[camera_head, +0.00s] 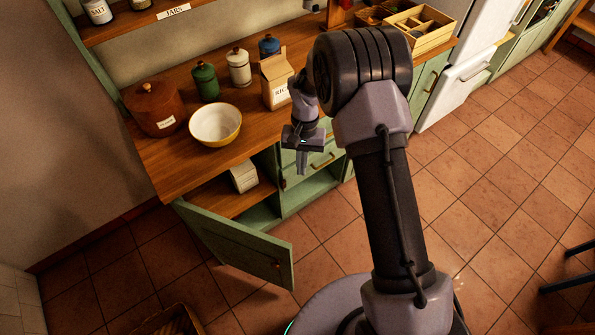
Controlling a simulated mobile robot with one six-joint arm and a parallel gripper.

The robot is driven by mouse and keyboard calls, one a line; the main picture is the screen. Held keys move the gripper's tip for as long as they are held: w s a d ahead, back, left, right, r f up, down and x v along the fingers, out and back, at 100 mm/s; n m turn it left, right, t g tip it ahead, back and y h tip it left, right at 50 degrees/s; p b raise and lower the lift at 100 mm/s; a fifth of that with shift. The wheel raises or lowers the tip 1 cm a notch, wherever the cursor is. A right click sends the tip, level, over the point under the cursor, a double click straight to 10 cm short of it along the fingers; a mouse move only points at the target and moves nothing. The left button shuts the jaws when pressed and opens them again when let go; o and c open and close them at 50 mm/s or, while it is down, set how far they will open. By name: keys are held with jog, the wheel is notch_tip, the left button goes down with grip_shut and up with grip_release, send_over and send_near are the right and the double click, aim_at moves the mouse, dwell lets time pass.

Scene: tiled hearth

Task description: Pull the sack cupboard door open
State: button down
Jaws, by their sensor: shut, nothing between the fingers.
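The green cupboard door (238,247) stands swung out from the counter's left end, over the floor. A small dark handle shows near its free edge. Inside the open cupboard, a pale packet or sack (244,177) sits on a wooden shelf. My gripper (302,168) is shut and empty, pointing down in front of the counter. It is to the right of and apart from the open door, near a drawer with a brass handle (323,161). My arm hides part of the counter front.
The wooden counter (182,164) holds a white and yellow bowl (215,125), a brown crock (156,108), several lidded jars and a paper bag (277,80). A basket (170,322) is on the floor at the bottom.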

jog(key=s+f+b, duration=0.1)
jog(key=s+f, duration=0.2)
jog(key=f, duration=0.3)
jog(key=s+a+f+b, duration=0.1)
jog(key=s+f+b, duration=0.1)
jog(key=s+f, duration=0.2)
jog(key=shift+x, duration=0.85)
jog(key=shift+w, duration=0.2)
